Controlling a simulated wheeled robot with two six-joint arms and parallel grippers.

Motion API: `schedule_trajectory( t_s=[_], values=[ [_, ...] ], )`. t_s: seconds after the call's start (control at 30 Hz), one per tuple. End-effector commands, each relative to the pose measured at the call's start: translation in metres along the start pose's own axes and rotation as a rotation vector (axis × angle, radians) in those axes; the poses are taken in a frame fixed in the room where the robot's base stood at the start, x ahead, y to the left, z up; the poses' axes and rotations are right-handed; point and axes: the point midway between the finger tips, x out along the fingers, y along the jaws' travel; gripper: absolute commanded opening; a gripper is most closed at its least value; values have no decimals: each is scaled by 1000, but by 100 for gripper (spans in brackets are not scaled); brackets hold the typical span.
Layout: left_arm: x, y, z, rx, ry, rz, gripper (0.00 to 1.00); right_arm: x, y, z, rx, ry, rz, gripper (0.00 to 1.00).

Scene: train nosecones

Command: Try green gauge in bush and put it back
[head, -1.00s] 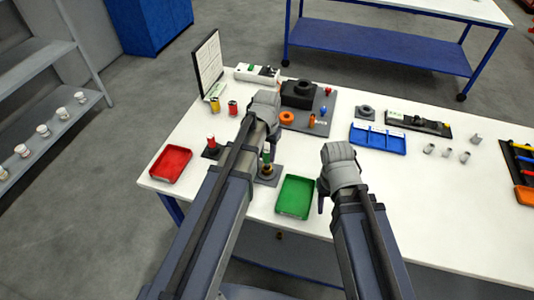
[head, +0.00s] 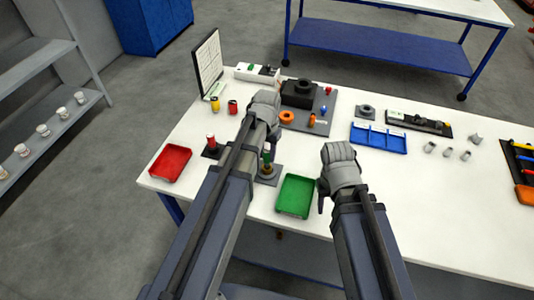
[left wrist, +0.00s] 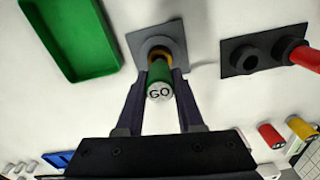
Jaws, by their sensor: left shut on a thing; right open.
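The green gauge (left wrist: 158,80), marked GO on its end, is between the fingers of my left gripper (left wrist: 160,85), which is shut on it. It also shows upright in the head view (head: 267,155), partly behind my left arm. Its lower end is at the brassy bush, on a grey square base (left wrist: 197,40); how deep it sits is hard to tell. A black two-hole stand (left wrist: 230,66) beside it has one empty socket and one holding a red gauge (left wrist: 304,57). My right gripper (head: 321,197) is open and empty, right of the green tray.
The green tray (head: 295,197) lies right of the base and a red tray (head: 170,164) to the left. Red and yellow cylinders, a black fixture (head: 298,94) and a blue divided tray (head: 378,138) stand further back. The table's right front is clear.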

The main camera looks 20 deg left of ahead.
Motion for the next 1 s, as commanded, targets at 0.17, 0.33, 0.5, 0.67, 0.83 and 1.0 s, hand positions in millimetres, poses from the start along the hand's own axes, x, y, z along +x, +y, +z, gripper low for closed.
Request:
schedule_trajectory(
  t_s=[0.17, 0.33, 0.5, 0.67, 0.83, 1.0],
  values=[
    [0, 0, 0, 0, 0, 0, 0, 0, 0, 0, 0, 0, 0, 50],
    [2, 0, 0, 0, 0, 0, 0, 2, 0, 0, 0, 0, 0, 50],
    [4, 0, 0, 0, 0, 0, 0, 4, 0, 0, 0, 0, 0, 50],
    [6, 0, 0, 0, 0, 0, 0, 6, -1, 0, 0, 0, 0, 50],
    [8, 0, 0, 0, 0, 0, 0, 8, -1, 0, 0, 0, 0, 50],
    [10, 0, 0, 0, 0, 0, 0, 10, -1, -1, 0, 0, 0, 50]
  ],
)
